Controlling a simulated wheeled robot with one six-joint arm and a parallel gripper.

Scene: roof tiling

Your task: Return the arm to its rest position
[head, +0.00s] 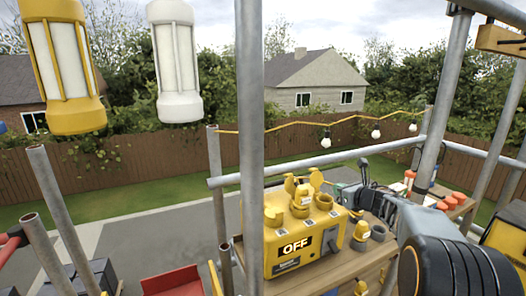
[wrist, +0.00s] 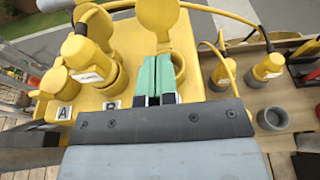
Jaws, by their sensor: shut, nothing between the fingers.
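My gripper (wrist: 157,72) shows in the wrist view with its green fingers pressed together and nothing between them. The fingers are over the front of a yellow power box (wrist: 113,30), in front of a socket with a raised round lid (wrist: 157,14). I cannot tell whether they touch the box. A yellow plug (wrist: 88,55) stands in a socket to the left. In the head view, my arm (head: 423,220) reaches in from the right towards the box (head: 295,255), whose display reads OFF.
A wooden bench (wrist: 230,110) carries the box. Beside it stand another yellow plug (wrist: 266,68) and a grey cup (wrist: 272,118). Scaffold poles (head: 249,130) rise close by, with a horizontal rail (head: 310,163) behind the box. Yellow (head: 68,65) and white (head: 175,60) lamps hang upper left.

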